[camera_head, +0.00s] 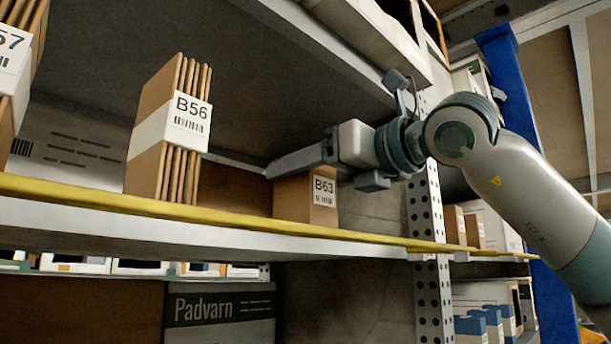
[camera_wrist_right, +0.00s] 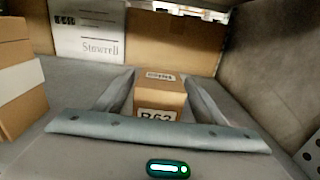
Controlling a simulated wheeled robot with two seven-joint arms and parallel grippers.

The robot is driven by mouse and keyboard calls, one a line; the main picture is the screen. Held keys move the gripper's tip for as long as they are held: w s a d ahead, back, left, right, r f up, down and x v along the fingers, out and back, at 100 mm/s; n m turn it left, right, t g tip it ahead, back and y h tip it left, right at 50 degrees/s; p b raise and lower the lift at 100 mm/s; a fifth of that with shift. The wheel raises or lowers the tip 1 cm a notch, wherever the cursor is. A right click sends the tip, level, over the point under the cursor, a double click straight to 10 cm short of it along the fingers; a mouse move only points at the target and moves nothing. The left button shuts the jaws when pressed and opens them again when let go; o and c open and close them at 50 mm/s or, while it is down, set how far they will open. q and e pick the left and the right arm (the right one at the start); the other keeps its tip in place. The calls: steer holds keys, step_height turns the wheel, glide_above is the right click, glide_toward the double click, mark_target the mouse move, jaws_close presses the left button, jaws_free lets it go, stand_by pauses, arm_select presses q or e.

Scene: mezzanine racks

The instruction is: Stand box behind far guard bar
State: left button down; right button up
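The box labelled B63 (camera_head: 306,200) is a small brown carton with a white label. It stands upright on the shelf, behind the yellow guard bar (camera_head: 230,217) along the shelf's front edge. My right gripper (camera_head: 285,165) reaches in from the right above the bar, its fingers at the box's upper part. In the right wrist view the box (camera_wrist_right: 160,97) sits between the two fingers (camera_wrist_right: 160,85); both tips appear against its sides with no gap there. The box's underside is hidden in the head view. My left gripper is not in view.
A taller bundle of flat cartons labelled B56 (camera_head: 168,130) stands left of the box. A white Stowrell carton (camera_wrist_right: 88,32) and a brown carton (camera_wrist_right: 175,40) stand behind. A perforated post (camera_head: 424,212) rises at the right. The shelf is clear just beside the box.

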steer(key=shift+r, duration=0.15)
steer(key=shift+s+d+b, duration=0.3)
steer(key=shift+s, duration=0.05)
steer(key=b+v, duration=0.6)
steer(key=v, duration=0.5)
stand_by(1.2)
